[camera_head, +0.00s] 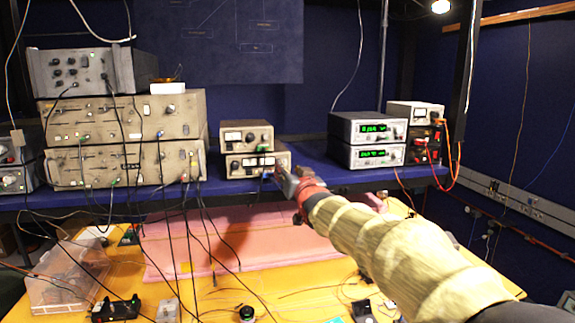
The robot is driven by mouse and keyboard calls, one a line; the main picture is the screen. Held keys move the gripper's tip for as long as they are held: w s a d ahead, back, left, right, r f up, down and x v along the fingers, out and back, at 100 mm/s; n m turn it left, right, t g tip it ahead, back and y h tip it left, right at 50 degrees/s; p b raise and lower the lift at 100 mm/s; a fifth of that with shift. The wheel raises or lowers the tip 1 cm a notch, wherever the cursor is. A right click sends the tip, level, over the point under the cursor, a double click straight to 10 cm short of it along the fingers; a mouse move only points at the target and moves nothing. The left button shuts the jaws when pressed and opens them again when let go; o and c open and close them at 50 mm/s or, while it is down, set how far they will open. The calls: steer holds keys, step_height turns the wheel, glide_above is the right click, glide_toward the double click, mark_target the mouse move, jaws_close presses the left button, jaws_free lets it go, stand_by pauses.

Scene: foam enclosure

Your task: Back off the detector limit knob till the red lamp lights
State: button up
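My gripper (282,176) is at the lower right front corner of the lower small meter unit (240,165) in the middle of the shelf. It is small and partly hidden by its own wrist, so its opening and any contact with a knob cannot be made out. A matching meter unit (232,137) sits on top. Both have pale meter windows and small knobs at the right of the front. The labels are too small to read, so I cannot tell which knob is the detector limit knob. I cannot make out a lit red lamp on these units.
Large beige instruments (185,118) with hanging cables are stacked at left. Two units with green digits (340,127) stand right of the middle stack, beside a box with red cables (418,108). Below the blue shelf, pink foam (215,240) lies on a yellow table (275,285) with loose wires.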

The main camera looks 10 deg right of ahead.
steer(key=shift+w+a+p, duration=0.1)
steer(key=shift+w+p, duration=0.25)
steer(key=shift+w, duration=2)
steer(key=shift+f, duration=0.1)
steer(key=c, duration=0.3)
jaws_close()
